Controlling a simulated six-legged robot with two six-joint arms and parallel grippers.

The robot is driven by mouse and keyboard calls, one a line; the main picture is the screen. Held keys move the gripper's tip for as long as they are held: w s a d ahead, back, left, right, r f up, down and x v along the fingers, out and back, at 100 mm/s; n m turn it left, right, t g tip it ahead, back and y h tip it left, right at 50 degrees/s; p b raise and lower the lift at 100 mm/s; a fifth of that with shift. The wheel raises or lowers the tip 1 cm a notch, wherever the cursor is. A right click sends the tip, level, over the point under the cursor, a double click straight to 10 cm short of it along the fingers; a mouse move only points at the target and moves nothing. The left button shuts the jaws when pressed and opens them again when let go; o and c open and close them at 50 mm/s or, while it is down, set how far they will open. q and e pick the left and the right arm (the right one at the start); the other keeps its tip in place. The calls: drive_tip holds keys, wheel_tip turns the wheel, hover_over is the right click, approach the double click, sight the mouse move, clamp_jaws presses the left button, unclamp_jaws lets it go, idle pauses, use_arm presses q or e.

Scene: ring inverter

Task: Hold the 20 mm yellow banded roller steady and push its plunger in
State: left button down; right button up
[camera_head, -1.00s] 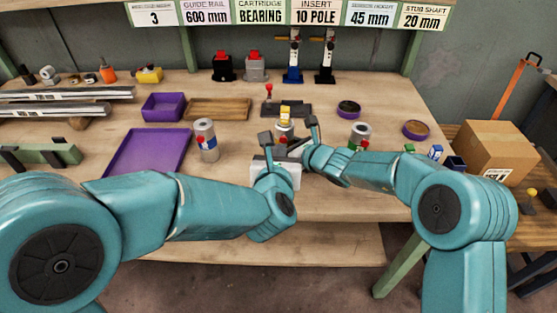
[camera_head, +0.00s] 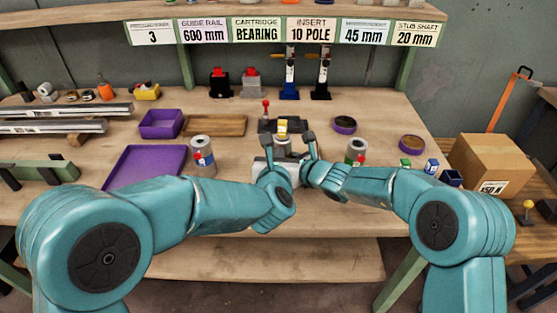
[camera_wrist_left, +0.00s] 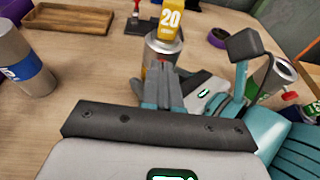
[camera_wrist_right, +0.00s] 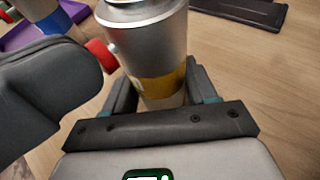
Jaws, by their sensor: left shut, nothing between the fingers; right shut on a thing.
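The silver roller with the yellow band (camera_wrist_right: 160,85) stands between the fingers of my right gripper (camera_wrist_right: 160,95), which is shut on it. Its red plunger (camera_wrist_right: 100,55) sticks out from its side, to the left in the right wrist view. A dark part of my left gripper (camera_wrist_right: 45,90) is close beside the plunger; I cannot tell whether they touch. In the left wrist view my left gripper (camera_wrist_left: 165,72) is shut and empty, its fingertips in front of a silver roller (camera_wrist_left: 163,50). A yellow 20 marker (camera_wrist_left: 171,18) shows above that roller. In the head view the grippers partly hide the roller.
A silver can with a blue band (camera_head: 202,157) stands left of the grippers, and another roller (camera_head: 355,152) stands to the right. The front tabletop is mostly clear.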

use_arm(q)
drive_tip(key=shift+f, duration=0.25)
use_arm(e)
drive_tip(key=shift+s+a+f, duration=0.1)
drive_tip(key=shift+s+a, duration=0.1)
drive_tip(key=shift+a, duration=0.05)
drive_tip(key=shift+d, duration=0.15)
use_arm(q)
drive_tip(key=v, duration=1)
drive_tip(key=shift+r, duration=0.3)
use_arm(e)
drive_tip(key=shift+w+f, duration=0.1)
drive_tip(key=o, duration=1.5)
